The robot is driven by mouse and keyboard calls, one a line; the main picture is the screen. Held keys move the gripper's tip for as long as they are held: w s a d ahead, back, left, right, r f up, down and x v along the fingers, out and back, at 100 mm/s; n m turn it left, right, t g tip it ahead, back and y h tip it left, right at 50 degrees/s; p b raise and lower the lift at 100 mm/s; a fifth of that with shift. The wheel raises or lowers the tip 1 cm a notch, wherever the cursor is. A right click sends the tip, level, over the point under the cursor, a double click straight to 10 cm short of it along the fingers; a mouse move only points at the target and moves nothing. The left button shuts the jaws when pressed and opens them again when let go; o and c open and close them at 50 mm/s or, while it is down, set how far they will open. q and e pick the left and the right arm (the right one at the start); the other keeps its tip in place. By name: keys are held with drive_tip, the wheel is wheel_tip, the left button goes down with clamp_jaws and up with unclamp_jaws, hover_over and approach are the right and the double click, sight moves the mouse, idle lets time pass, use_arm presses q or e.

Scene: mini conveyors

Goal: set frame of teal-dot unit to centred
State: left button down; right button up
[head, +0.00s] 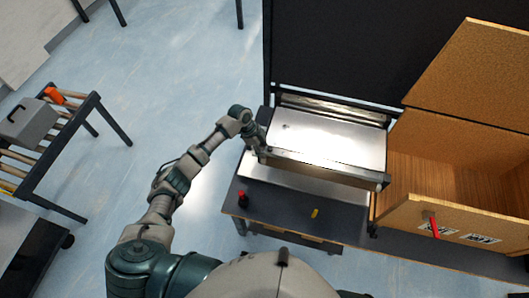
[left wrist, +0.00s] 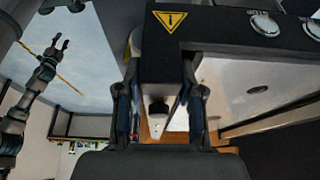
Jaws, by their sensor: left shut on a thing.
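A conveyor unit with a pale, shiny top (head: 330,135) and a dark metal frame stands on the dark bench. No teal dot is visible on it. My left gripper (head: 262,150) is at the left end of the unit's front rail (head: 320,168). In the left wrist view my left gripper (left wrist: 160,105) is shut on a dark grey frame part (left wrist: 165,70), with one finger on each side. A black knob (left wrist: 158,108) shows between the fingers.
Another pale surface (head: 300,180) lies below the unit's front. A red-topped item (head: 243,198) and a yellow piece (head: 315,213) are on the bench (head: 345,214). A dark panel is behind.

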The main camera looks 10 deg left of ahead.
use_arm(q)
drive_tip(key=c, duration=1)
unclamp_jaws()
drive_tip(key=shift+s+a+f, duration=0.15)
drive_tip(key=shift+a+f, duration=0.3)
drive_tip(key=shift+a, duration=0.05)
drive_tip(key=shift+a+r, duration=0.2)
drive_tip(key=shift+r, duration=0.1)
drive_tip(key=v, duration=1.1)
drive_tip(key=shift+a+r, duration=0.25)
use_arm(e)
drive_tip(key=shift+a+r, duration=0.15)
drive_tip(key=shift+a, duration=0.3)
drive_tip(key=shift+w, duration=0.1)
use_arm(q)
drive_tip(key=shift+d, duration=0.15)
